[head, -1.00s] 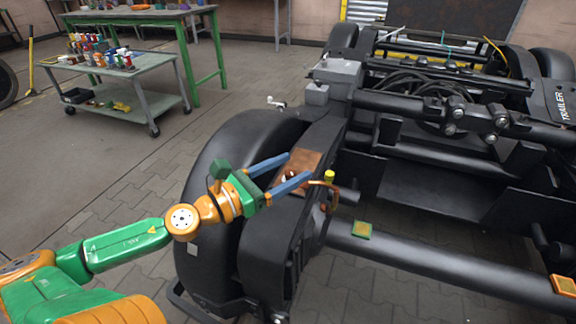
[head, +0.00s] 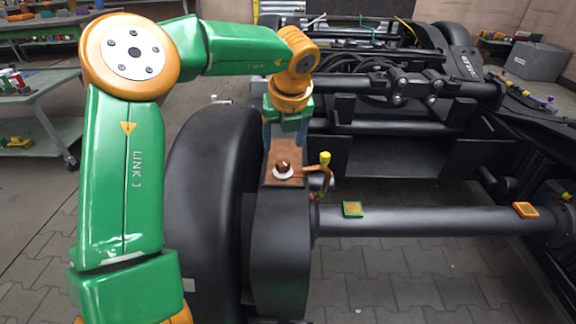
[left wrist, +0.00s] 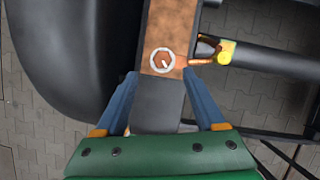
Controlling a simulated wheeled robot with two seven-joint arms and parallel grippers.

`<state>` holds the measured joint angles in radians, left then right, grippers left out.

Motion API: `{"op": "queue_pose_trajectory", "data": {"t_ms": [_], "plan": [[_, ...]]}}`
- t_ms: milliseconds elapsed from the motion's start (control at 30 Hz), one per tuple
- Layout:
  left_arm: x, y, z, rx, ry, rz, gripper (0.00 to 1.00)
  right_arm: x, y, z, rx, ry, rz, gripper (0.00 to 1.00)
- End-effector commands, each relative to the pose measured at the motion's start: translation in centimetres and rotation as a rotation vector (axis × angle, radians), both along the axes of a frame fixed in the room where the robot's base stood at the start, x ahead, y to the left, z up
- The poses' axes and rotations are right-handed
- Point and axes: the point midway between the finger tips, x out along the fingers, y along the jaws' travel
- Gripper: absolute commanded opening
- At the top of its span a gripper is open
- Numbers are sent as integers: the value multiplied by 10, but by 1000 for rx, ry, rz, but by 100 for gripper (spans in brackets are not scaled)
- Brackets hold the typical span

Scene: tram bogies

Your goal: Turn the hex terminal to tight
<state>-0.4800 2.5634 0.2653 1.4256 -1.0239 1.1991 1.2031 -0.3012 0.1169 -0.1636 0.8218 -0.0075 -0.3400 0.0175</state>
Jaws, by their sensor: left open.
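The hex terminal (head: 283,167) is a small copper-brown hex on a pale round ring, on a copper plate (head: 296,148) atop the black frame beam. In the left wrist view the hex terminal (left wrist: 162,61) lies just beyond the fingertips, roughly centred between them, with a light mark on it. My left gripper (head: 286,138) is behind the terminal in the head view, its blue fingers partly hidden by its green body. In the left wrist view its fingers (left wrist: 161,75) are spread and empty. My right gripper is not in view.
An orange cable with a yellow cap (head: 325,158) rises close right of the plate. A black wheel (head: 208,205) stands left of the beam. A thick black axle tube (head: 430,221) carries green and orange pads. A grey cart (head: 52,130) stands at left.

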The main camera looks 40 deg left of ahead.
Motion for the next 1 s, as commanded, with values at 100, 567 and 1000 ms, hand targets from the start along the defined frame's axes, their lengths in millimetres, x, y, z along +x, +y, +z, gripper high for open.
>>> {"op": "queue_pose_trajectory", "data": {"t_ms": [100,567,1000], "plan": [[1,1,-15,-2,0,-3,72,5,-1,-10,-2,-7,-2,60],[16,21,-75,-4,1,-7,72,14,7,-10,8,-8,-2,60],[16,21,-75,-5,0,-7,4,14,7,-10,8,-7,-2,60]]}}
